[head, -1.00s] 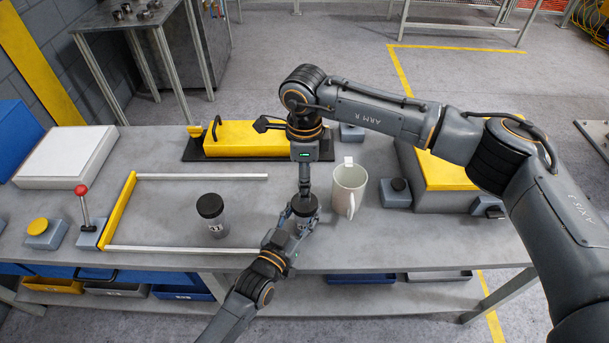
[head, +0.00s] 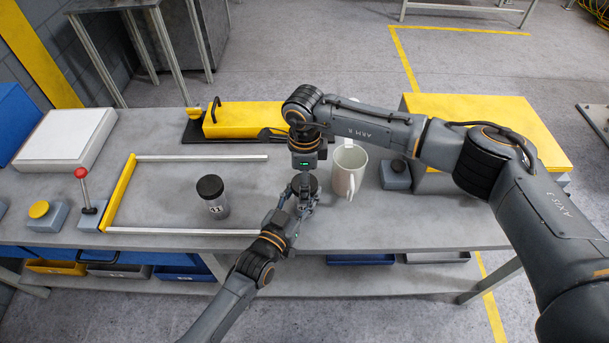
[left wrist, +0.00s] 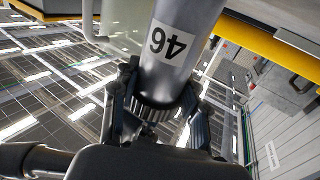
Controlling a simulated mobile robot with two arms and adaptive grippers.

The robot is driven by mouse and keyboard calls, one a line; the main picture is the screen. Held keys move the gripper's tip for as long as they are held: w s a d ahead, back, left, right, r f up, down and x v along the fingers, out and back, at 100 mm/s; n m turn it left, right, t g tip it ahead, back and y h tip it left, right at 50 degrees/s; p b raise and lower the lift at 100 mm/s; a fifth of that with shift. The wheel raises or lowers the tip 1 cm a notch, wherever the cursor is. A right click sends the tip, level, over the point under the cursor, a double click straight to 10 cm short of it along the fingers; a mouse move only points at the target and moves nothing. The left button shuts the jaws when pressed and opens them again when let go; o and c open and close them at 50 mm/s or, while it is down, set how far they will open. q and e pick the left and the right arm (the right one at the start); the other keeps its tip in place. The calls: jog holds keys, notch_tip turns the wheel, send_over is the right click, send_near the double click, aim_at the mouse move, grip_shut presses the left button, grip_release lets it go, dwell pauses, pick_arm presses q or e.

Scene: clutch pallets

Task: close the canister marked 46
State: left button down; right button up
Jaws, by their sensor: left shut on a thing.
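The canister marked 46 (left wrist: 172,50) is a grey metal cylinder. My right gripper (head: 304,172) is directly above that top. Its fingers are mostly hidden, so I cannot tell their opening or whether they touch it.
Another black-lidded canister (head: 212,197) stands to the left inside a yellow-ended frame (head: 119,192). A white mug (head: 347,172) stands close on the right. A yellow block (head: 241,119) lies behind. A grey button box (head: 395,174) stands beyond the mug.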

pick_arm(q)
jog(key=shift+r, duration=0.1)
pick_arm(e)
jog(key=c, duration=1.2)
jog(key=o, duration=1.4)
jog(key=shift+c, duration=0.2)
jog(key=shift+r, duration=0.1)
